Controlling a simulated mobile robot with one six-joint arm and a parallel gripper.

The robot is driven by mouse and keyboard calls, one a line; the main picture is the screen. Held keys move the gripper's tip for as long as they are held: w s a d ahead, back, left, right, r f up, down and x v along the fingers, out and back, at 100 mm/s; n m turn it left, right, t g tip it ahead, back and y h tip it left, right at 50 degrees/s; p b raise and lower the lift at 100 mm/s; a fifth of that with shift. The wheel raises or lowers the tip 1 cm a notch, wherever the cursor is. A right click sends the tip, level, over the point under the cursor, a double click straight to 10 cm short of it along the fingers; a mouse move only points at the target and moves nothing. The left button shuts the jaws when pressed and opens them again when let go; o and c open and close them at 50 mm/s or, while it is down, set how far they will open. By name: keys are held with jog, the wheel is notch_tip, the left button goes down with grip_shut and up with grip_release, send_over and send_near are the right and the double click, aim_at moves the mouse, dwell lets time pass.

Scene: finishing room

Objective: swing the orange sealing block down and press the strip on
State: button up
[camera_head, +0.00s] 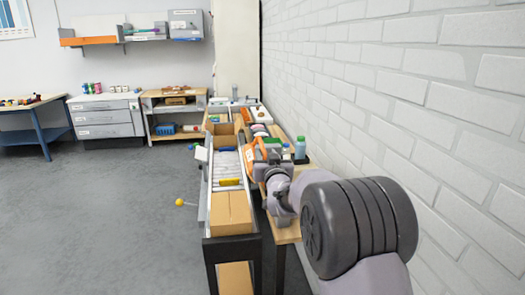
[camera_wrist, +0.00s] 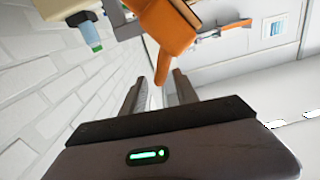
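The orange sealing block (camera_wrist: 165,28) fills the upper middle of the wrist view, and a narrow orange arm runs from it down toward my fingers. Orange parts beside the conveyor (camera_head: 249,160) show in the head view, close to my gripper (camera_head: 266,169). In the wrist view my gripper (camera_wrist: 160,82) has its two dark fingers apart. The end of the orange arm lies at the gap between the fingertips, with space showing beside it; I cannot tell whether they touch. I cannot make out the strip.
A cardboard box (camera_head: 231,208) sits on the near end of the conveyor (camera_head: 207,218). A lever with a yellow knob (camera_head: 180,202) sticks out left. Bottles (camera_head: 300,148) stand on the side bench near the white brick wall (camera_head: 450,110). The floor at left is clear.

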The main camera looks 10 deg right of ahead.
aim_at(263, 146)
jog(key=w, duration=0.6)
jog(key=shift+w, duration=0.1)
jog(key=shift+a, duration=0.1)
grip_shut()
jog(key=shift+f, duration=0.1)
dwell(1.0)
